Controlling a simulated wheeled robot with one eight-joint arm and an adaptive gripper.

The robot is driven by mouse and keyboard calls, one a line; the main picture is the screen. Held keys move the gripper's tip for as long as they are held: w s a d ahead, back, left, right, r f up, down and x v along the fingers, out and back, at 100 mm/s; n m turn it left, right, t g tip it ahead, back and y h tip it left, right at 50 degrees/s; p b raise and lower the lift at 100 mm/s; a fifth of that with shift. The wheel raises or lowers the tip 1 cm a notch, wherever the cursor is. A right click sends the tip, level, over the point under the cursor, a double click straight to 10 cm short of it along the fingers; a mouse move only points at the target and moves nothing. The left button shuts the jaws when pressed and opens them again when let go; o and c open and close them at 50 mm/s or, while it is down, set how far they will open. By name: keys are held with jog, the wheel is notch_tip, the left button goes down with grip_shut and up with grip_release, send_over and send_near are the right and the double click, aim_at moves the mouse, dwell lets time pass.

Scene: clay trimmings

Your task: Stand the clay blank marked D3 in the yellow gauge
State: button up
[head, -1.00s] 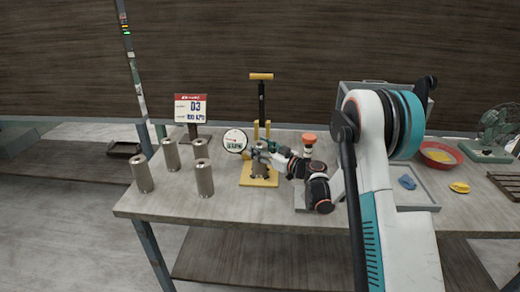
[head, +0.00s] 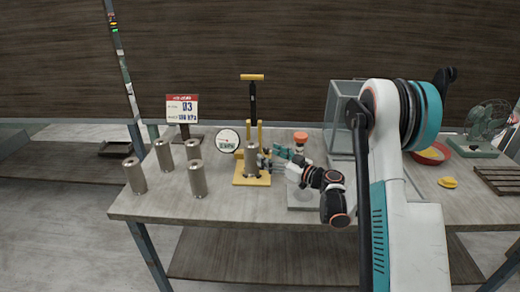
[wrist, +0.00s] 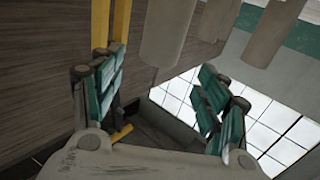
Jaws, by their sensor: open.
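A grey clay blank (head: 251,160) stands upright on the yellow gauge (head: 252,182), in front of its yellow posts and black-stemmed T-handle. Any mark on it is too small to read. My gripper (head: 274,158) is just right of this blank in the head view, with its fingers pointing towards it. In the wrist view, the green-padded fingers of my gripper (wrist: 160,88) are spread with nothing between them. Several similar blanks, such as the front one (head: 197,179), stand on the table left of the gauge; their marks are unreadable.
A sign (head: 182,108) reading D3 stands behind the blanks. A round dial (head: 228,140) is left of the gauge. An orange-topped thing (head: 300,138) and a glass-sided case (head: 343,120) are to the right.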

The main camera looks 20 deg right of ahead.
jog(key=shift+v, duration=1.45)
